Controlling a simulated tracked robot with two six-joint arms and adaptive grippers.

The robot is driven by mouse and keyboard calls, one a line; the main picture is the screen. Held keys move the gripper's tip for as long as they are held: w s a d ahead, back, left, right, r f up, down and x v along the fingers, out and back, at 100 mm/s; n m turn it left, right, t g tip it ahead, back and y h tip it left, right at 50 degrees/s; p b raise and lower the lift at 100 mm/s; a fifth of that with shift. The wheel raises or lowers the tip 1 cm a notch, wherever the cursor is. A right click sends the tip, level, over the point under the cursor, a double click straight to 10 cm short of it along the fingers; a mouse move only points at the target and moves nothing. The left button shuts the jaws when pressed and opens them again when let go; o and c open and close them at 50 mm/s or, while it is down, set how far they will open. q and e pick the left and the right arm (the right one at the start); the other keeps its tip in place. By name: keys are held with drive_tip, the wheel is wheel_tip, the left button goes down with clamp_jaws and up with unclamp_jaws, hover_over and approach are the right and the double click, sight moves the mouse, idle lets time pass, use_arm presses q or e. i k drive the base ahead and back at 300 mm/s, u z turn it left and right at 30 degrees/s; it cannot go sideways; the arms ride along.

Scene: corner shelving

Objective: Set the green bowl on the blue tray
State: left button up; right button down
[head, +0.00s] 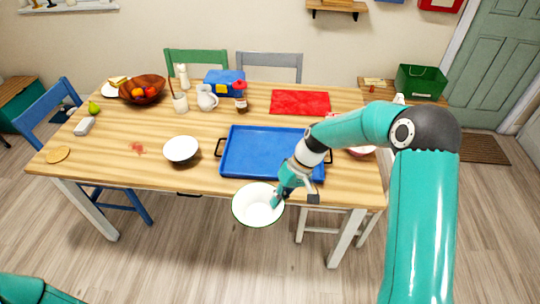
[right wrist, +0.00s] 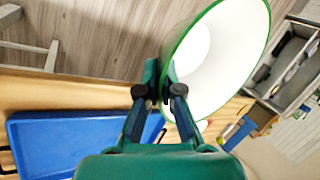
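The green bowl (head: 256,206) is white inside with a green rim. My right gripper (head: 281,193) is shut on its rim and holds it in the air at the table's front edge, in front of the blue tray. In the right wrist view the bowl (right wrist: 218,62) tilts out to the right of the fingers (right wrist: 162,85). The blue tray (head: 250,150) lies empty on the table with dark handles at its ends. My right forearm hides part of its right side. It also shows in the right wrist view (right wrist: 60,140). My left gripper is out of view.
A white bowl (head: 181,149) stands left of the tray on the wooden table (head: 110,165). A red cloth (head: 300,102), a sauce bottle (head: 241,98) and a jug (head: 207,97) are behind it. A pinkish bowl (head: 363,152) sits right, partly behind my arm.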

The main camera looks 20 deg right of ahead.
sight(273, 153)
drive_tip(key=z, duration=0.05)
drive_tip(key=i, duration=1)
drive_tip(key=u, duration=0.05)
